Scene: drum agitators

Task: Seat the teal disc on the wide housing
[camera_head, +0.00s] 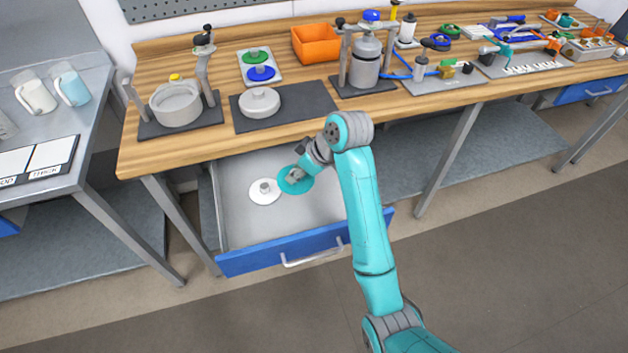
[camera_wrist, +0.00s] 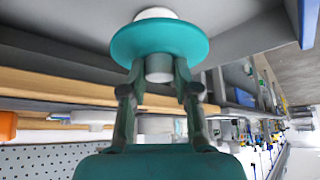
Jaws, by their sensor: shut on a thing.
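The teal disc (camera_head: 297,184) is inside the open drawer. In the wrist view the teal disc (camera_wrist: 160,40) shows a grey central knob (camera_wrist: 158,70). My gripper (camera_head: 296,172) is shut on that knob from above, and its two fingers (camera_wrist: 158,78) show on either side of it. I cannot tell whether the disc touches the drawer floor. The wide housing (camera_head: 176,104) is an open round grey ring on a dark base at the left of the bench, with upright posts beside it. It stands behind and left of my gripper.
A white disc (camera_head: 265,190) lies in the drawer, left of the teal one. The blue drawer front (camera_head: 285,255) is pulled out below the bench edge. A grey round lid (camera_head: 259,101) sits on a dark mat. A narrower housing (camera_head: 365,68), an orange bin (camera_head: 316,44) and green and blue discs (camera_head: 260,73) stand behind.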

